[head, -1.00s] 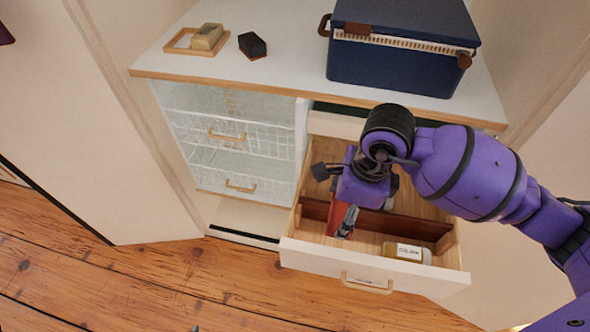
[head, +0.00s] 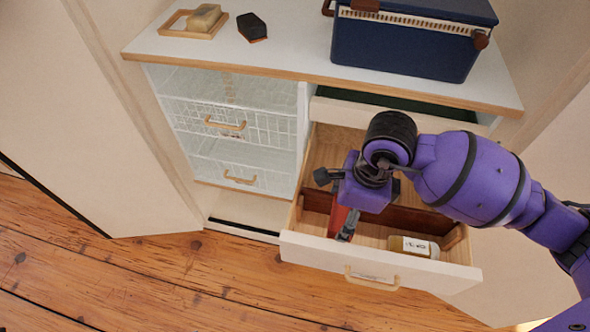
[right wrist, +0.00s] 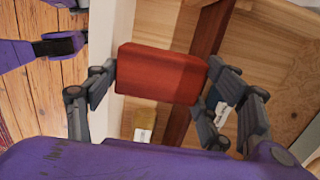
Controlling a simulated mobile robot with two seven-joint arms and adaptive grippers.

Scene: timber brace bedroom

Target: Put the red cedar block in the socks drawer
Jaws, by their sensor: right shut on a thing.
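The red cedar block (head: 337,219) is held by my right gripper (head: 343,226) over the front left part of the open drawer (head: 370,247). In the right wrist view the block (right wrist: 160,74) sits between the two fingers of my right gripper (right wrist: 161,70), with one finger at each end. It lies between the drawer's white front and the dark red divider (head: 405,219). I cannot tell whether it touches the drawer floor. Part of my left arm (right wrist: 60,45) shows in the right wrist view; its jaw state is unclear.
A yellowish item with a white label (head: 413,247) lies in the drawer's front right. Wire baskets (head: 230,125) stand left of the drawer. On the cabinet top (head: 290,50) are a blue box (head: 405,45), a black block (head: 251,27) and a tan block in a wooden tray (head: 164,30).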

